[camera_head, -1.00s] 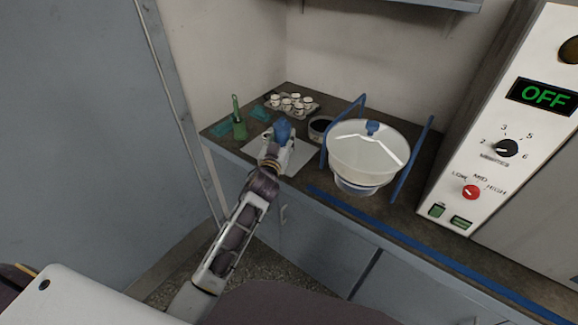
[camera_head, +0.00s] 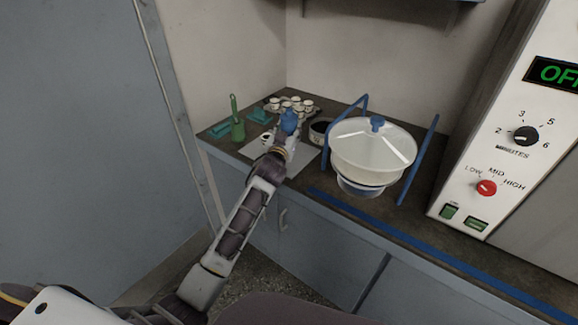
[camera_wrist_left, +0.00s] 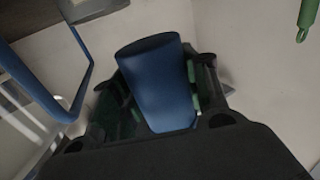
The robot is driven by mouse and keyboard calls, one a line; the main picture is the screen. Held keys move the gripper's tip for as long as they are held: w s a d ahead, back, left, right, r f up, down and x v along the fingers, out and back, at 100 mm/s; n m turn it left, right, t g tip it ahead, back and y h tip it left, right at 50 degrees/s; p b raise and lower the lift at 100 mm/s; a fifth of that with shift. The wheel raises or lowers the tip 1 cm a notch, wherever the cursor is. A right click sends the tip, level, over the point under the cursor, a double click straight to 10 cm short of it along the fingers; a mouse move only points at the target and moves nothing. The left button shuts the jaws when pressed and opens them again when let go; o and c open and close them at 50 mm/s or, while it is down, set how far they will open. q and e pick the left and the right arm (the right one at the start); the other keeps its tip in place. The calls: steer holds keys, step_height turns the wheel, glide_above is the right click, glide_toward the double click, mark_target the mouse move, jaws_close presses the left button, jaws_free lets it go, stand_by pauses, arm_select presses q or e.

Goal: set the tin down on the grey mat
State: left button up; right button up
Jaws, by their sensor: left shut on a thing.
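My left gripper (camera_head: 289,130) is shut on a blue, cylinder-shaped thing (camera_wrist_left: 160,82), which stands between the fingers in the left wrist view. In the head view the blue thing (camera_head: 289,121) shows above the gripper; whether it is a handle, and what is under it, is hidden. The pale grey mat (camera_head: 304,157) lies on the worktop beneath and around my left wrist. A small white tin (camera_head: 267,138) with a dark inside shows at the mat's left, beside the gripper and apart from it. My right gripper is not in view.
A tray of several white tins (camera_head: 303,101) is behind the gripper. A dark-filled bowl (camera_head: 321,130) and a large lidded white sieve vessel (camera_head: 372,154) between blue bars stand right. A green brush-like tool (camera_head: 237,120) stands left. The control panel (camera_head: 497,160) is far right.

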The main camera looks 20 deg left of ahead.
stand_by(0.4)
arm_select(q)
step_height(320, 180, down, 4)
steer(key=shift+f+b, duration=0.2)
steer(key=shift+b, duration=0.3)
steer(key=shift+f, duration=0.7)
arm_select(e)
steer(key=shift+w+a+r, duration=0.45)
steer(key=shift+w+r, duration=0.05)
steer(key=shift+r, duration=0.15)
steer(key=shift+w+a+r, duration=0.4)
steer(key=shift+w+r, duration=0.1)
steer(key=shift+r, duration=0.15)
arm_select(q)
steer(key=shift+f, duration=0.5)
steer(key=shift+f+b, duration=0.65)
steer(key=shift+f, duration=0.95)
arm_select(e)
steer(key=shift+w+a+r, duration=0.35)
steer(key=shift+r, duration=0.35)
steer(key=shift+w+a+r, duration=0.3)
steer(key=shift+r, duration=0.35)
